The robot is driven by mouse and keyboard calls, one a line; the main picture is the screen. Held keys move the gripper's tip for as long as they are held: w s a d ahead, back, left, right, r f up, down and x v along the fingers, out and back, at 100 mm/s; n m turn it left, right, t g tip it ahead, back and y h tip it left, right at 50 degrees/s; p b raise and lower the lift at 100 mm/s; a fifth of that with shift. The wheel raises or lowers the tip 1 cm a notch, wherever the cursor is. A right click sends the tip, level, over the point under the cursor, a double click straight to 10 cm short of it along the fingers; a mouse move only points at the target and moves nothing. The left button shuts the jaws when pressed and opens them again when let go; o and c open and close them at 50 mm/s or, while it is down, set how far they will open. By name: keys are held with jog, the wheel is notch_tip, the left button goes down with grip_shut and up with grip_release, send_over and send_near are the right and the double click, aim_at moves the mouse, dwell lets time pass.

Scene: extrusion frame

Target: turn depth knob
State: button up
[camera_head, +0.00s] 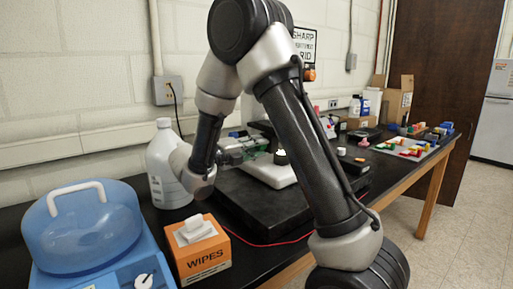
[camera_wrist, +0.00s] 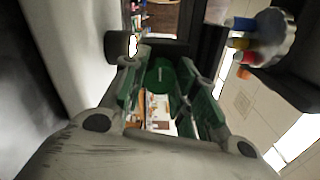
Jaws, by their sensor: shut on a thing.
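My gripper (camera_wrist: 168,88) shows in the wrist view with its green-padded fingers around a round dark green knob (camera_wrist: 160,74). The knob has a small pale mark on its face. The fingers are closed on the knob's sides. In the head view my gripper (camera_head: 236,150) reaches from the left to the side of a white-based device (camera_head: 273,173) on a black slab. The knob cannot be made out in the head view, where my gripper and arm cover much of the device.
A silver turret with coloured stubs (camera_wrist: 262,42) is close at the right in the wrist view. In the head view, a white jug (camera_head: 163,165), an orange wipes box (camera_head: 203,252) and a blue-lidded machine (camera_head: 82,228) stand left. Trays and boxes stand at the far right.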

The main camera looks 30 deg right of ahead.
jog(key=o, duration=0.9)
jog(key=shift+w, duration=0.1)
jog(key=shift+o, duration=0.6)
jog(key=shift+r, duration=0.25)
jog(key=o, duration=0.7)
jog(key=r, duration=0.5)
jog(key=w+r, duration=0.1)
jog(key=r, duration=0.2)
jog(key=shift+d+r, duration=0.15)
jog(key=shift+d, duration=0.05)
jog(key=shift+s+a+r, duration=0.55)
jog(key=shift+r, duration=0.2)
jog(key=shift+c, duration=1)
jog(key=shift+s+d, duration=0.1)
jog(key=shift+d, duration=0.15)
jog(key=c, duration=0.5)
jog(key=shift+f, duration=0.1)
